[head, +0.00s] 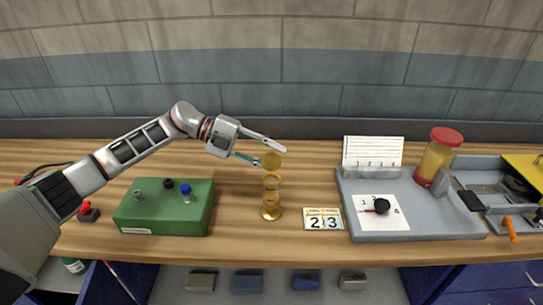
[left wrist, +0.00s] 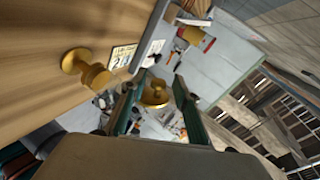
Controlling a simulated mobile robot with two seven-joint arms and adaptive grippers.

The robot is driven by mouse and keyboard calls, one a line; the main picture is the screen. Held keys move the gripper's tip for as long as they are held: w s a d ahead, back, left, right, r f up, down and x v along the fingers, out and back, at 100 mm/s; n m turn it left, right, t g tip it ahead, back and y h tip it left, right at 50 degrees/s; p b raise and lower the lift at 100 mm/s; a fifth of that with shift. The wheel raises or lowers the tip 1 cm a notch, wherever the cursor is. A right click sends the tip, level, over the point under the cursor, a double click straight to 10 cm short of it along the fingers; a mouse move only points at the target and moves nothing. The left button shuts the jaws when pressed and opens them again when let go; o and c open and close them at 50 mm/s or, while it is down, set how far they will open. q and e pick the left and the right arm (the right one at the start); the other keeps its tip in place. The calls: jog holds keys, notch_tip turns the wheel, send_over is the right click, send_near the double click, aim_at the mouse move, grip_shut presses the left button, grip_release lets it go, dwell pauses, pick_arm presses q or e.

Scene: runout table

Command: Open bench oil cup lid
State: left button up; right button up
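The brass oil cup (head: 271,199) stands upright on the wooden bench, right of the green box. Its round brass lid (head: 272,160) shows above the cup's top; I cannot tell whether it is joined to the cup. My left gripper (head: 272,156) comes in from the upper left, fingers spread, one on each side of the lid. Contact with the lid cannot be made out. My right gripper is not in view.
A green box (head: 165,208) with knobs stands left of the cup. A number card (head: 323,219) lies just right of it. Further right are a grey tray (head: 440,222), a red-lidded jar (head: 437,160) and a white card (head: 373,150). The bench front edge is close below.

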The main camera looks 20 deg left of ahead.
pick_arm(q)
jog(key=shift+a, duration=0.1)
jog(key=v, duration=1.1)
jog(key=shift+a+r, duration=0.15)
jog(key=shift+a, duration=0.2)
jog(key=shift+s, duration=0.15)
